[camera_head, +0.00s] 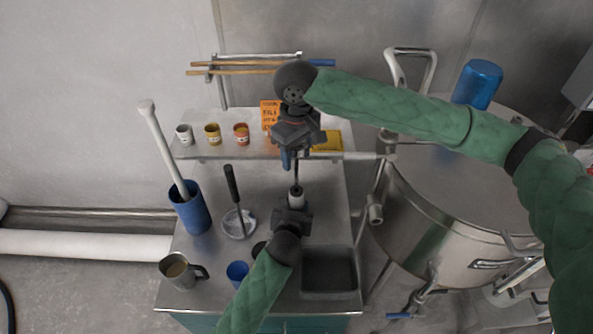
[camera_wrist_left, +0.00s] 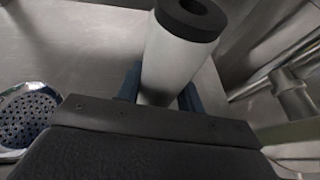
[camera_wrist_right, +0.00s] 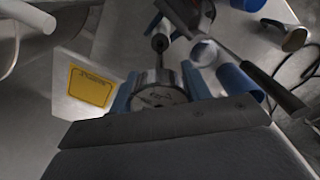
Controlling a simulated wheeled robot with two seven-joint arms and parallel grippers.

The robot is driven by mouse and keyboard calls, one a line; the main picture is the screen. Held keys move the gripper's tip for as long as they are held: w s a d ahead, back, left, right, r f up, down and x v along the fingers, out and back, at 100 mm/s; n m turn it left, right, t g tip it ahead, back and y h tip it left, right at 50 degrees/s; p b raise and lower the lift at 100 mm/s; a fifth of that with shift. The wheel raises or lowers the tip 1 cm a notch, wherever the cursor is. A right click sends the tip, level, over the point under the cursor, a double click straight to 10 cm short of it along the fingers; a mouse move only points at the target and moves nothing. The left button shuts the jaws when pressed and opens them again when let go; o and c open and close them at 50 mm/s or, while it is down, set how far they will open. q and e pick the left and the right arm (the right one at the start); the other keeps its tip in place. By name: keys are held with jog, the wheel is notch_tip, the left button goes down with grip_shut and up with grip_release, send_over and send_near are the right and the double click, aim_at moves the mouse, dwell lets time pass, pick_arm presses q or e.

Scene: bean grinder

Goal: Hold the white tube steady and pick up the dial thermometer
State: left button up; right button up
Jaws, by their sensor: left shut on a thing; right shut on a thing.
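The white tube (camera_head: 296,197) with a black top ring stands upright above the bench. My left gripper (camera_head: 294,207) is shut around it; in the left wrist view the tube (camera_wrist_left: 175,65) sits between the blue fingers. My right gripper (camera_head: 289,157) is shut on the dial thermometer, above and behind the tube. In the right wrist view the thermometer's round metal dial (camera_wrist_right: 160,96) is between the fingers. Its thin stem (camera_head: 297,172) points down toward the tube's top. I cannot tell whether the tip is inside the tube's hole.
A blue container (camera_head: 190,212) with a white pestle-like rod, a strainer (camera_head: 238,223), a steel mug (camera_head: 180,271) and a blue cup (camera_head: 237,271) stand at left. A grey tray (camera_head: 330,271) is at right. Small cups and a yellow card (camera_head: 327,141) are on the shelf. A large steel vessel (camera_head: 440,215) stands right.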

jog(key=shift+r, duration=2.3)
pick_arm(q)
jog(key=o, duration=1.3)
jog(key=shift+c, duration=0.2)
jog(key=shift+s, duration=0.15)
jog(key=v, duration=1.1)
jog(key=shift+s+r, duration=0.15)
jog(key=shift+s, duration=0.2)
pick_arm(e)
jog(key=shift+f, duration=0.1)
